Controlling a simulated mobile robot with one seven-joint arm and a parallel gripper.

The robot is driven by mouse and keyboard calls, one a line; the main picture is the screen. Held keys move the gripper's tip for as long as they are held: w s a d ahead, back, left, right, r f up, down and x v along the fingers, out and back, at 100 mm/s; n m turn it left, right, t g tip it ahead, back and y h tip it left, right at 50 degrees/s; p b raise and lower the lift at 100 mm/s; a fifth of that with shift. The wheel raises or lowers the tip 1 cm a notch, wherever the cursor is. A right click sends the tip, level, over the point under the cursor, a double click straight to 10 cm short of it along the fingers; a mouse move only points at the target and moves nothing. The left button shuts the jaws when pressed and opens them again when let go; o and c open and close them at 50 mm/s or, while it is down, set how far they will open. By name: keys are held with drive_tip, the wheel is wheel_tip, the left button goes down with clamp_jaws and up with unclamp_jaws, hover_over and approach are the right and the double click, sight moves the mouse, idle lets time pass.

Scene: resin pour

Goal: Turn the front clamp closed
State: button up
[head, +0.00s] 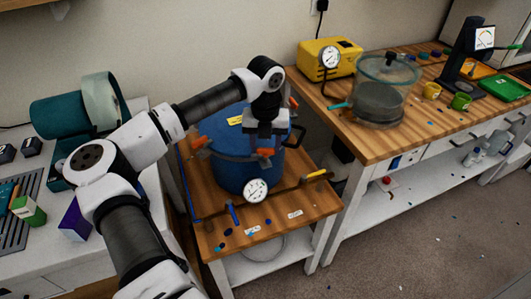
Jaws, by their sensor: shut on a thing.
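A blue pressure pot (230,175) stands on the low wooden-topped cart (220,258) in the head view. Orange clamp handles sit around its rim: one at the left (203,142), one at the right (294,102) and the front clamp (265,152). My gripper (264,142) points down at the front rim of the pot and is shut on the front clamp. Its fingers hide part of the clamp, so its exact angle cannot be told. The arm hides part of the lid.
A pressure gauge (256,190) and a yellow-handled valve (316,175) sit before the pot. A yellow compressor (328,60) and a glass chamber (384,90) stand on the right bench. A white bench with a teal machine (60,115) is at left. Floor is open at lower right.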

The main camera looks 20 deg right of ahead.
sight(266, 148)
drive_tip(key=m+b, duration=0.5)
drive_tip(key=m, duration=0.1)
drive_tip(key=shift+f, duration=0.1)
drive_tip(key=m+b, duration=0.2)
drive_tip(key=m, duration=0.4)
drive_tip(key=shift+m, duration=0.4)
drive_tip(key=o, duration=1)
wheel_tip(266, 148, up, 14)
drive_tip(key=b, duration=0.1)
idle(0.5)
